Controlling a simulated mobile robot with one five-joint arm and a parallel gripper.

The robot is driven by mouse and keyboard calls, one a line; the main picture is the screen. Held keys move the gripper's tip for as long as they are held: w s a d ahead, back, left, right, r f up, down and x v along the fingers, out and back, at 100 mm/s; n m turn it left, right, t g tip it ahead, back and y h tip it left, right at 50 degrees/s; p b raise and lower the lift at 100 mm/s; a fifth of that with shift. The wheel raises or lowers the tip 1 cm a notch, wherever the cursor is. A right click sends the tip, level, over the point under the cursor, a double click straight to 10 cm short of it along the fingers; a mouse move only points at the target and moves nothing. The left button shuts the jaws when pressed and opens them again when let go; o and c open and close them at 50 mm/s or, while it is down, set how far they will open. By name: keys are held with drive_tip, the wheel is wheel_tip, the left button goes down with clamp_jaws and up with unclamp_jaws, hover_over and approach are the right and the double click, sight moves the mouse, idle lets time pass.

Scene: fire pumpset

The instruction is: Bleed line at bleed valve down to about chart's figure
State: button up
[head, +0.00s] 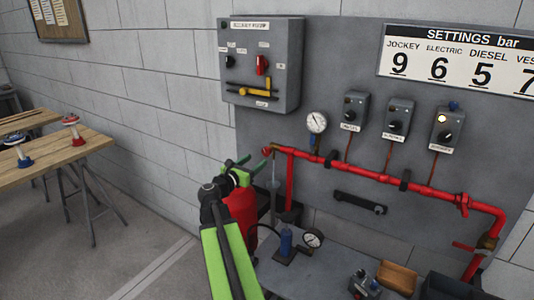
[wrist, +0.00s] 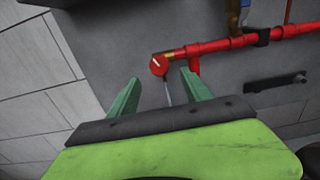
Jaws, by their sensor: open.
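The bleed valve appears to be the red knob (head: 267,150) at the left end of the red pipe; the wrist view shows it (wrist: 158,65) with a slanted white mark. A thin grey line hangs below it; I cannot tell if it is tube or water. My gripper (head: 256,159) is open; in the wrist view its green fingers (wrist: 160,77) point toward the knob, one on each side, with nothing held. I cannot tell how far off they are. The pressure gauge (head: 317,122) sits above the pipe; its reading is too small. The chart (head: 455,65) shows jockey 9, electric 6, diesel 5.
A grey control box (head: 262,62) with a red switch hangs above the knob. Several small switch boxes line the wall; the right one has a lit lamp (head: 442,118). A spanner (head: 360,202) hangs below the red pipe (head: 375,180). A bench (head: 325,278) stands beneath.

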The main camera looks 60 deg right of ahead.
sight(265, 153)
drive_tip(key=d, duration=0.9)
clamp_jaws()
drive_tip(key=m, duration=0.5)
unclamp_jaws()
drive_tip(key=shift+a, duration=0.1)
